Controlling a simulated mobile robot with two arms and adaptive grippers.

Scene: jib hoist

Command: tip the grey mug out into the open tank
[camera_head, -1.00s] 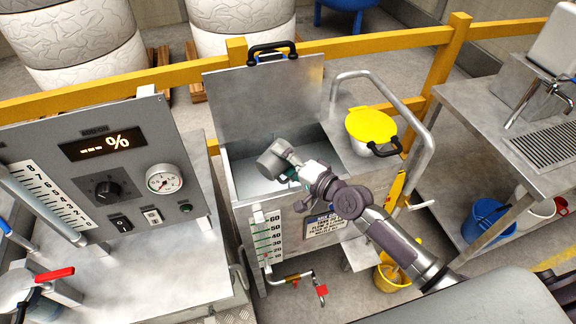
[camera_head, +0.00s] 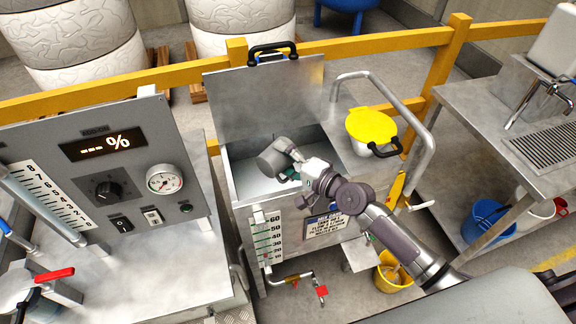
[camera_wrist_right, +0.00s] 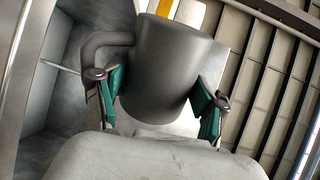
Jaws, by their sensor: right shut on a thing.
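The grey mug (camera_head: 272,161) is in my right gripper (camera_head: 291,166), held over the opening of the open tank (camera_head: 239,182). In the head view the mug lies strongly tilted, nearly on its side. In the right wrist view the mug (camera_wrist_right: 165,68) sits between the green finger pads of my right gripper (camera_wrist_right: 160,98), with its handle towards the left. Its mouth and any contents are hidden. The tank's lid (camera_head: 262,105) stands raised behind the opening. My left gripper is not in view.
A control panel (camera_head: 128,165) stands left of the tank. A yellow-lidded pot (camera_head: 371,127) sits right of the opening, near a bent metal rail (camera_head: 425,140). A yellow barrier (camera_head: 400,40) runs behind. A yellow bucket (camera_head: 392,275) is on the floor.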

